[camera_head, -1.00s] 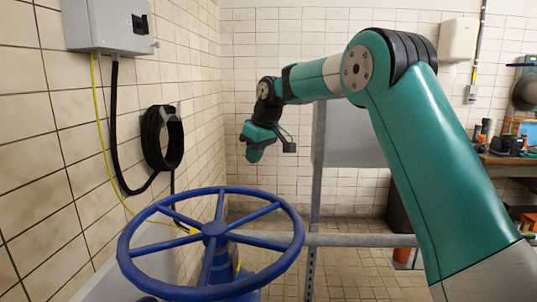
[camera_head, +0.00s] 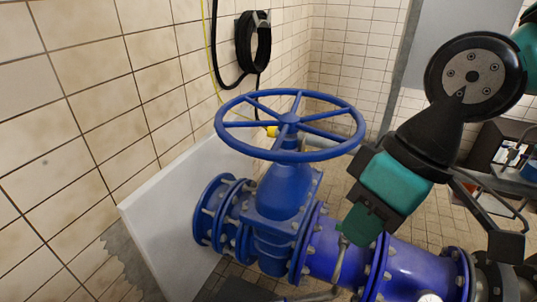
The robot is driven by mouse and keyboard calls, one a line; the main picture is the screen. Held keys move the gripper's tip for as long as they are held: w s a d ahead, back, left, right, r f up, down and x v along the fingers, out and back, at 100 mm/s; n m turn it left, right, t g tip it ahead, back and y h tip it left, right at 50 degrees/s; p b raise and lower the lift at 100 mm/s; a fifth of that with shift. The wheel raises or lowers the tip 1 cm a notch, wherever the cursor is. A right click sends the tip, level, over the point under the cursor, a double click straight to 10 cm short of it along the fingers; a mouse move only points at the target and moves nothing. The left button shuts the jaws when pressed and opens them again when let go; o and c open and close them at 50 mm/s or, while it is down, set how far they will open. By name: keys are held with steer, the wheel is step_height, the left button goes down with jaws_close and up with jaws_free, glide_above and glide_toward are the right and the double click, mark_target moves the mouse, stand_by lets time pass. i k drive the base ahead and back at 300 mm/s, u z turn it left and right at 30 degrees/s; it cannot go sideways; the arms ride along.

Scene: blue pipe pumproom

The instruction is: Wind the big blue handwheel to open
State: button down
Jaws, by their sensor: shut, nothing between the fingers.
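The big blue handwheel (camera_head: 289,119) lies flat, spokes and rim in full view, on top of a blue gate valve (camera_head: 280,195). My gripper (camera_head: 362,222) is in the right half of the camera_head view, pointing down and to the left. It appears in the picture to the right of the wheel and below its rim, over the blue pipe. It is shut and empty. I see no contact between it and the wheel, though its depth relative to the rim is hard to judge.
The blue flanged pipe (camera_head: 400,268) runs from the valve to the lower right. A white panel (camera_head: 165,215) stands behind the valve at left, by the tiled wall (camera_head: 90,110). A coiled black hose (camera_head: 253,42) hangs beyond the wheel. Tiled floor shows behind.

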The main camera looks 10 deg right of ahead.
mark_target(289, 123)
steer(key=z, duration=0.05)
steer(key=k, duration=0.75)
steer(key=u, duration=0.75)
steer(key=i, duration=1.25)
steer(key=z, duration=0.65)
